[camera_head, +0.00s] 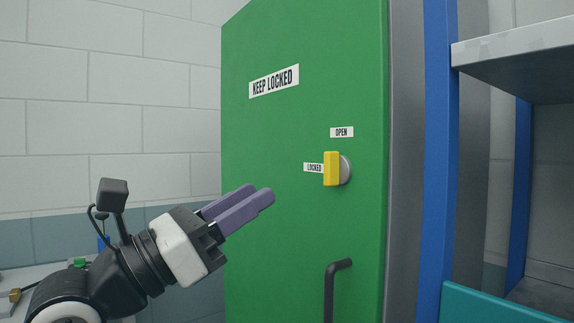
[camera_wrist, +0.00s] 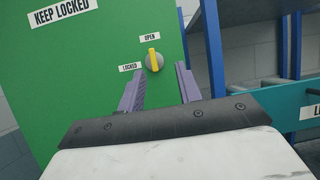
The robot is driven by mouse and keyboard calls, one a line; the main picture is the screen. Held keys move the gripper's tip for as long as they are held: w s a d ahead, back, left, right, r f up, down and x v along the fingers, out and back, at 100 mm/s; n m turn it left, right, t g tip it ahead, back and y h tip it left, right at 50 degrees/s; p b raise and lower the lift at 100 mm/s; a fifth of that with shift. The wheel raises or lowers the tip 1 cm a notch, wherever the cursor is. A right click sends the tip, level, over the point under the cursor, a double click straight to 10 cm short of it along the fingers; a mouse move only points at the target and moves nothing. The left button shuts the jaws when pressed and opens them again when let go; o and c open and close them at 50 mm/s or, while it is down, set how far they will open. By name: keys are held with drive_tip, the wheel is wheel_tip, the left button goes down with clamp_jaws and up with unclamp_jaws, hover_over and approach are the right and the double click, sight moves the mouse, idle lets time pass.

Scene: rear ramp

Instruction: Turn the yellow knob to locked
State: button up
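The yellow knob (camera_head: 331,169) sits on a round grey base on the green door (camera_head: 285,130). Its bar stands upright, in line with the OPEN label (camera_head: 342,132) above it. The LOCKED label (camera_head: 314,168) is to its left. My gripper (camera_head: 259,194), with purple fingers, is left of and below the knob in the head view, apart from it. In the wrist view the fingers are spread and empty, and the knob (camera_wrist: 153,59) shows between their tips, farther off. The whole knob is visible.
A dark door handle (camera_head: 336,290) sticks out below the knob. A KEEP LOCKED sign (camera_head: 274,81) is higher on the door. A blue-framed shelf (camera_head: 515,50) stands to the right. The door face between my gripper and the knob is clear.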

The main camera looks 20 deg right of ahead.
sight(326, 158)
drive_tip(key=shift+t+y, duration=0.4)
drive_tip(key=shift+y, duration=0.2)
drive_tip(key=p+x, duration=0.1)
drive_tip(key=x, duration=0.3)
drive_tip(key=w+p+x, duration=0.1)
drive_tip(key=x, duration=0.4)
drive_tip(key=p+x, duration=0.2)
drive_tip(key=x, duration=0.2)
drive_tip(key=shift+w+f, duration=0.2)
drive_tip(key=shift+w, duration=0.15)
drive_tip(key=shift+w+d+r+n, duration=0.2)
drive_tip(key=shift+w+d+n, duration=0.1)
drive_tip(key=shift+d, duration=0.3)
drive_tip(key=shift+c, duration=0.2)
clamp_jaws()
